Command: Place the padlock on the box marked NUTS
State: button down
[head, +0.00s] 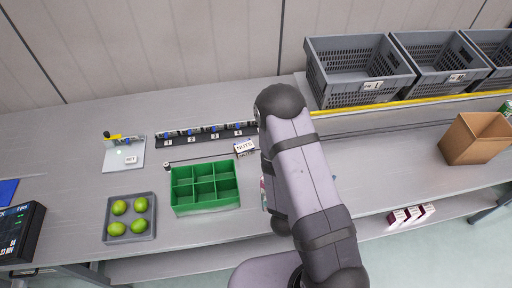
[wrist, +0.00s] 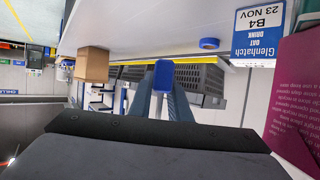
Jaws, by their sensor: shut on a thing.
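My gripper (wrist: 165,97) shows in the wrist view with its two fingers closed on a small blue block-like thing, which I take to be the padlock (wrist: 163,73). In the head view my arm hides the gripper and the padlock. A white label reading NUTS (head: 244,146) stands in the head view just left of my arm, behind the green tray. The box it marks is small and partly hard to make out.
A green divided tray (head: 206,208) and a grey tray of limes (head: 147,231) lie left of my arm. Grey crates (head: 362,91) stand at the back right, and a cardboard box (head: 455,145) at far right. A magenta carton (wrist: 300,95) is close in the wrist view.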

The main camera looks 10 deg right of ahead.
jog(key=w+a+r+n+t+y+b, duration=0.1)
jog(key=w+r+n+t+y, duration=0.15)
jog(key=w+r, duration=0.45)
jog(key=w+r+n+t+y+b, duration=0.1)
jog(key=w+r+n+y, duration=0.25)
jog(key=w, duration=0.75)
jog(key=w+a+r+n+y+b, duration=0.3)
jog(key=w+a+n+y+b, duration=0.45)
jog(key=a, duration=0.45)
jog(key=n+g+y+b, duration=0.7)
jog(key=n+y+b, duration=0.3)
jog(key=b, duration=0.2)
send_over(237, 144)
notch_tip(237, 144, down, 10)
jog(key=shift+h, duration=0.25)
jog(key=shift+d+f+p, duration=0.1)
jog(key=shift+f+p, duration=0.85)
jog(key=shift+f, duration=4)
jog(key=shift+f, duration=0.15)
